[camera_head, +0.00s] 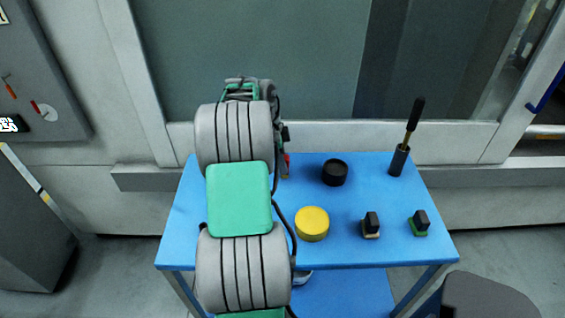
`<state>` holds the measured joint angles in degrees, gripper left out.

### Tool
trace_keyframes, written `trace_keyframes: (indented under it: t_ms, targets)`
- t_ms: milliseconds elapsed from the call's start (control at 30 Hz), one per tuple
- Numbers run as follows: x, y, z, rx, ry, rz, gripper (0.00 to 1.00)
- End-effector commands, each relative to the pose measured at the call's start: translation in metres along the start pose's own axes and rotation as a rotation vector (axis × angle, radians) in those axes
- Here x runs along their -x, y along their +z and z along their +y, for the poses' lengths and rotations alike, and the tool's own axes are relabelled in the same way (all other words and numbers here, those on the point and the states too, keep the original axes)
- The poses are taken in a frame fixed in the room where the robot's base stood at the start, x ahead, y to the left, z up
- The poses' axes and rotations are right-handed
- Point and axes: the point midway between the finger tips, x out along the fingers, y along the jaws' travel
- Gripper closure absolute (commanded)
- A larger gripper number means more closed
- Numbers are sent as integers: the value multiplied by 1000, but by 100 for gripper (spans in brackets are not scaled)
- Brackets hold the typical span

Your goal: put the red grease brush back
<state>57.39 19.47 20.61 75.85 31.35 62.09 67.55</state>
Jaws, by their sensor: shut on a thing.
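My arm reaches over the blue table and hides most of my gripper (285,136); only a dark edge of it shows to the right of the arm. Just below that edge a small red part (287,160) shows, which looks like the red grease brush held in the jaws. The rest of the brush is hidden behind my arm, and I cannot tell whether it touches the table. A dark upright holder (399,161) stands at the table's back right, with a black-handled brush (414,115) standing in it, tilted slightly right.
On the blue table (340,254) stand a black round tin (335,172), a yellow round tin (312,223) and two small black-handled blocks, one with a tan base (371,225) and one with a green base (419,223). A wall with a window is behind. The table's left part is clear.

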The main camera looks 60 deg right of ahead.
Motion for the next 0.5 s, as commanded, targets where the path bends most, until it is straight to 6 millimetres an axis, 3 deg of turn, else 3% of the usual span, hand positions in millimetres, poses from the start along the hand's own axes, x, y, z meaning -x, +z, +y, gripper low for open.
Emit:
trace_keyframes:
  t_ms: [233,267,500]
  targets:
    - [-6,1,0,0,-2,0,100]
    - [-7,1,0,0,-1,0,68]
    - [-6,1,0,0,-2,0,49]
